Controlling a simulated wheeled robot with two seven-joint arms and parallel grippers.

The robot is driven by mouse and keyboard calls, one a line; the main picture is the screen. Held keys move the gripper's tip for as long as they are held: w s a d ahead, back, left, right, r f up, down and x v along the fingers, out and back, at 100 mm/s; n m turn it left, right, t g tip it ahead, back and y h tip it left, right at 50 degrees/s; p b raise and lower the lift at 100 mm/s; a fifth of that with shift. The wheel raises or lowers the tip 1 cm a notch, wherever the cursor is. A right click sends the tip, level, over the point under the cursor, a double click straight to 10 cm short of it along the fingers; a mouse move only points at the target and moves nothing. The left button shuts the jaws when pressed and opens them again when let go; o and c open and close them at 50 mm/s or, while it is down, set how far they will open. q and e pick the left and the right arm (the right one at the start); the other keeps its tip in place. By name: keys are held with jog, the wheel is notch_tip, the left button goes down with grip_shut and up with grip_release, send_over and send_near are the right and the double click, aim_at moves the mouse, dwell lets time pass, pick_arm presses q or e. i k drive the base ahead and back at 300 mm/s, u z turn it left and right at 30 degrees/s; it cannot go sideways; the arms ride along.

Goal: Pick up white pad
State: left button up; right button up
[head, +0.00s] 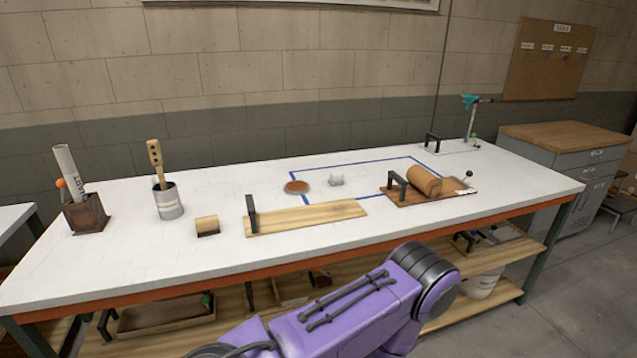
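A small white object (336,180), the only thing here that looks like a white pad, sits on the white tabletop (140,255) inside a blue tape outline. It is too small to make out its exact shape. It stands just right of a round brown disc (297,187) and is apart from it. Neither of my grippers is in view; only a purple link of one of my arms shows low in front of the table.
A wooden board with a black handle (305,217) lies in front of the pad. A board with a brown roll (424,181) is to its right. A can with a brush (168,201), a wooden block (207,225) and a dark holder (86,214) stand left. A lower shelf holds items.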

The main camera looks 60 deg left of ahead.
aim_at(336, 177)
jog(key=u, duration=1.35)
